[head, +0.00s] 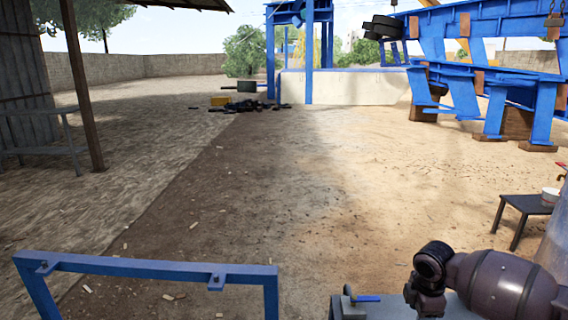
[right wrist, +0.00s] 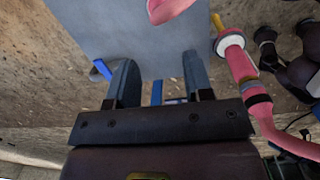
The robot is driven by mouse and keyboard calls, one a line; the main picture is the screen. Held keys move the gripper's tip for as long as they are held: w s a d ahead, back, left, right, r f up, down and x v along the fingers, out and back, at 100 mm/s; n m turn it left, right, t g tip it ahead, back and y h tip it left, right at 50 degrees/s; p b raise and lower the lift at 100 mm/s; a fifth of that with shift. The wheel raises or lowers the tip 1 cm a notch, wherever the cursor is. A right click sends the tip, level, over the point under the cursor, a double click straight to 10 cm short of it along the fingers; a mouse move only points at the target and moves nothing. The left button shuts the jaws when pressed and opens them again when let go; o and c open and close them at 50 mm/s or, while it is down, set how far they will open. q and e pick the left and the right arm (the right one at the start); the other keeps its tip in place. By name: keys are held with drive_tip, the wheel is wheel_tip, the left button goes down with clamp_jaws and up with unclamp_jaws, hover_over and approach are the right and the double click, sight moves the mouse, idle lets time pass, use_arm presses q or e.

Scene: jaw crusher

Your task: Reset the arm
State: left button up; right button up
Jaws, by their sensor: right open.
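My right gripper (right wrist: 158,72) shows in the right wrist view. Its two dark fingers stand apart with a gap between them, and nothing is held there. A flat grey surface (right wrist: 135,30) lies beyond the fingertips, with a small blue part (right wrist: 102,69) beside the left finger. In the head view a dark, rounded arm part (head: 490,285) of mine is at the lower right; the right gripper cannot be made out there. My left gripper is in neither view.
A red-pink pipe-like part (right wrist: 240,65) is close to the right finger. A blue frame (head: 140,266) stands at the lower left, and a grey box (head: 395,306) at the bottom. A small dark table (head: 527,204) is at right. Open ground lies ahead, before blue steelwork (head: 465,85).

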drive_tip(key=s+d+f+m+t, duration=0.2)
drive_tip(key=s+d+f, duration=0.1)
drive_tip(key=s+f, duration=0.4)
drive_tip(key=s+d+f+m+t, duration=0.2)
drive_tip(key=s+f, duration=0.4)
drive_tip(key=s, duration=0.3)
drive_tip(key=s+d+r+m+t+y, duration=0.1)
drive_tip(key=s+d+r+t, duration=0.15)
drive_tip(key=s, duration=0.75)
drive_tip(key=s+d+r+m+t, duration=0.1)
drive_tip(key=s+d+r+t, duration=0.15)
drive_tip(key=s, duration=0.75)
use_arm(q)
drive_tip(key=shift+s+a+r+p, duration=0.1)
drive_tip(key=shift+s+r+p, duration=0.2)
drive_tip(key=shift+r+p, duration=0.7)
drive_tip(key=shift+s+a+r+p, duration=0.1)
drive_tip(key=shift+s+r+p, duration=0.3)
drive_tip(key=shift+p, duration=0.95)
use_arm(e)
drive_tip(key=a+m+t, duration=0.1)
drive_tip(key=a+m, duration=0.8)
drive_tip(key=a, duration=0.6)
drive_tip(key=shift+w+a+r+t, duration=0.3)
drive_tip(key=shift+w+r, duration=0.05)
drive_tip(key=shift+r, duration=0.1)
